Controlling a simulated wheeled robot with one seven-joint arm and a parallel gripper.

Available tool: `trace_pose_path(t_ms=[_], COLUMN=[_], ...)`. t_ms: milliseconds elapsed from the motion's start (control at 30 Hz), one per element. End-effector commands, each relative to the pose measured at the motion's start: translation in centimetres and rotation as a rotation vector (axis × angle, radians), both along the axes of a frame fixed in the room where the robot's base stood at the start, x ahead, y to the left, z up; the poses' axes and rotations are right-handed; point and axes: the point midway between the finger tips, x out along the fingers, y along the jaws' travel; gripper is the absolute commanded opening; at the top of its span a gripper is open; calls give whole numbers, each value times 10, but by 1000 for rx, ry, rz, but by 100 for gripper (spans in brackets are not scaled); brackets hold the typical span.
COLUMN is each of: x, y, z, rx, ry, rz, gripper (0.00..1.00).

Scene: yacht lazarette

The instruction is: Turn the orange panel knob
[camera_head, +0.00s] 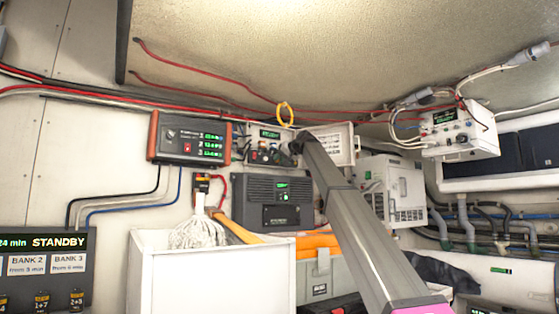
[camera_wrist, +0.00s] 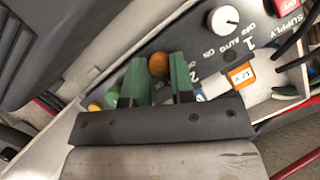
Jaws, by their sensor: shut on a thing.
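The orange panel knob (camera_wrist: 158,63) shows in the wrist view between the two green fingertips of my gripper (camera_wrist: 158,75). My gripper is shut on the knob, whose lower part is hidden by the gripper. The knob sits on a dark grey panel (camera_wrist: 264,60) printed with "1", "AUTO", "ON" and "OFF". In the head view the panel (camera_head: 268,146) is up on the wall, at the end of my arm; the orange knob cannot be made out there.
Cables run along the right edge. In the head view, an open white lid (camera_head: 335,145) stands beside the panel, and a grey charger (camera_head: 266,190) hangs below.

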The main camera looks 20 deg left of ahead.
Motion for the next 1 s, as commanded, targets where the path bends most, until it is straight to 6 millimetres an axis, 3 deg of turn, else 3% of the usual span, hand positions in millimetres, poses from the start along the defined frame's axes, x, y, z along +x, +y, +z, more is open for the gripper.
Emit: trace_pose_path(t_ms=[400, 1000], x=[2, 2], y=[-1, -2], z=[-1, -2], rx=[166, 208], ry=[193, 242], rz=[0, -1], gripper=[0, 0])
